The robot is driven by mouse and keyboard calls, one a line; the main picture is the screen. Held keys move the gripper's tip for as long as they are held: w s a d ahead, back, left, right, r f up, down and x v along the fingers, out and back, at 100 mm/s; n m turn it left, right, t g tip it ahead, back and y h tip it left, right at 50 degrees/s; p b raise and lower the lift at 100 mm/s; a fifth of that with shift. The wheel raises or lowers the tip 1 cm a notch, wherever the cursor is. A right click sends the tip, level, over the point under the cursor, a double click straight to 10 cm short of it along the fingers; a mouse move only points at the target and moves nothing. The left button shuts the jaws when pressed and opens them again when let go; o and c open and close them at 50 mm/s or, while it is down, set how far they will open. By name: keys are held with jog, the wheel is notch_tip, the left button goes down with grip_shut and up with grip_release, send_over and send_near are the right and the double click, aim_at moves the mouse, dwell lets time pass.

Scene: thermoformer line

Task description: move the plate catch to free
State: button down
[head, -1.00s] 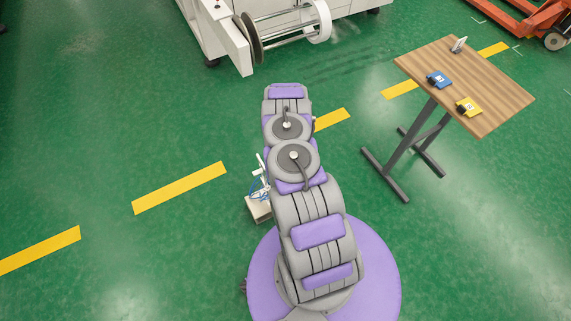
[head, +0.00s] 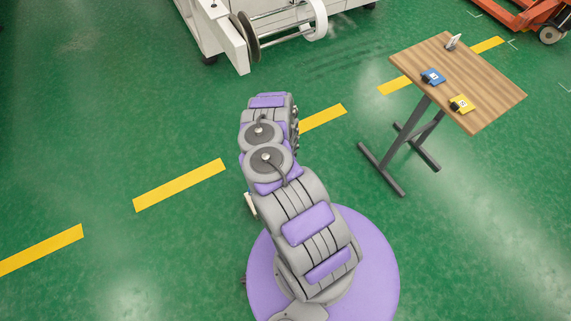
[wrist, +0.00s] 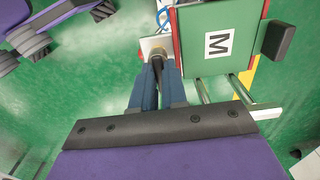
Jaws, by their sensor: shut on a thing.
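In the wrist view, my gripper (wrist: 158,66) reaches up from the dark bracket with two blue fingers. The fingers are shut on a small dark piece (wrist: 157,54), which appears to be the plate catch. It stands in front of a pale plate (wrist: 147,43), just left of a green panel marked "M" (wrist: 238,54). The fingers hide much of the catch, so its exact position cannot be told. In the head view my arm hides the gripper and the catch; only a small pale edge (head: 250,203) shows beside the arm.
A black block (wrist: 278,39) sticks out right of the panel, and metal rods (wrist: 204,91) run below it. A wooden table (head: 490,88) with a blue item (head: 433,76) and a yellow item (head: 461,103) stands at right. A white machine (head: 225,45) stands behind. Floor at left is clear.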

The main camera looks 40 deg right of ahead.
dwell(0.5)
jog(key=c, duration=1.2)
grip_release()
jog(key=shift+o, duration=0.2)
jog(key=shift+r, duration=0.1)
notch_tip(320, 180, up, 17)
jog(key=p, duration=0.8)
jog(key=shift+p, duration=0.35)
